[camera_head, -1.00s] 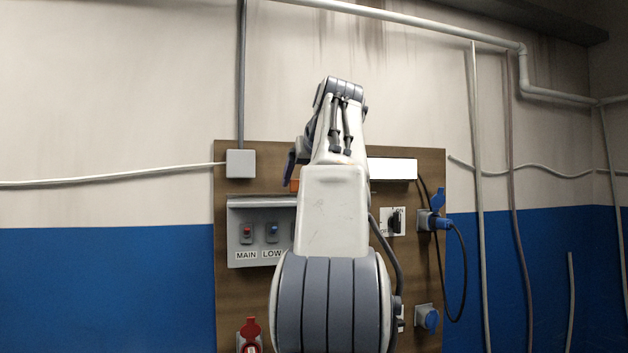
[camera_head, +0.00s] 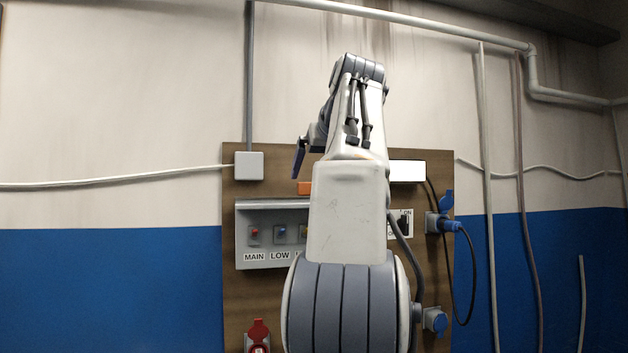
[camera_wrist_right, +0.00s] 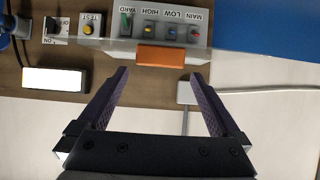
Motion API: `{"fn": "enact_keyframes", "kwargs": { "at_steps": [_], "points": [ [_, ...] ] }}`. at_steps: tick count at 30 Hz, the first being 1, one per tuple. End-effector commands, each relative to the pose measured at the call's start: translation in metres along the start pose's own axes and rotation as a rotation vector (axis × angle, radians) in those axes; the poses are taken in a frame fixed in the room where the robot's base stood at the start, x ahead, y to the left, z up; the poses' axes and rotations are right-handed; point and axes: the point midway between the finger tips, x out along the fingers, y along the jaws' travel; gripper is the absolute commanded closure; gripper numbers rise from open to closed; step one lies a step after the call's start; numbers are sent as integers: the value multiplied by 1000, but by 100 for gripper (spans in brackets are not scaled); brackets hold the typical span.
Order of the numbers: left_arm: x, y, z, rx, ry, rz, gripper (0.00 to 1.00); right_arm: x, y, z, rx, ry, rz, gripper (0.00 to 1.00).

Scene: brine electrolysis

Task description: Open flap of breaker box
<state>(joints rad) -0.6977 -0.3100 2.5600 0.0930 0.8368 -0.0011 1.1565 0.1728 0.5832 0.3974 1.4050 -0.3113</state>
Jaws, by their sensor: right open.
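The breaker box (camera_head: 243,240) is a grey unit on a brown board, with small coloured switches labelled MAIN and LOW; my right arm covers its right part. In the right wrist view the box shows upside down, with MAIN, LOW, HIGH and YARD labels. An orange handle (camera_wrist_right: 161,57) sits at the edge of its pale flap (camera_wrist_right: 122,50); the handle also shows in the head view (camera_head: 304,188). I cannot tell how far the flap stands out. My right gripper (camera_wrist_right: 161,78) is open and empty, its purple fingers apart on either side of the handle's line. My left gripper is out of view.
A grey junction box (camera_head: 249,166) with a white cable is left of the handle. A white lit panel (camera_head: 407,171), a rotary switch (camera_head: 403,223) and a blue plug (camera_head: 448,225) with a hanging cable are at right. A red socket (camera_head: 258,335) is below.

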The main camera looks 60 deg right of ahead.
Motion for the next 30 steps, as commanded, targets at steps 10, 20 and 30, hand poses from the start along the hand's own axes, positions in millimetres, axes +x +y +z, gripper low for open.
{"fn": "enact_keyframes", "kwargs": {
  "at_steps": [10, 20, 30],
  "points": [
    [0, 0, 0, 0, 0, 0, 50, -54, 0, 0, 1, 1, 1, 0],
    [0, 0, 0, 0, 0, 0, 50, -61, 0, 1, 0, -2, 0, 0],
    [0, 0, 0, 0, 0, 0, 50, -61, 0, 1, 0, -2, 0, 0]
  ]
}}
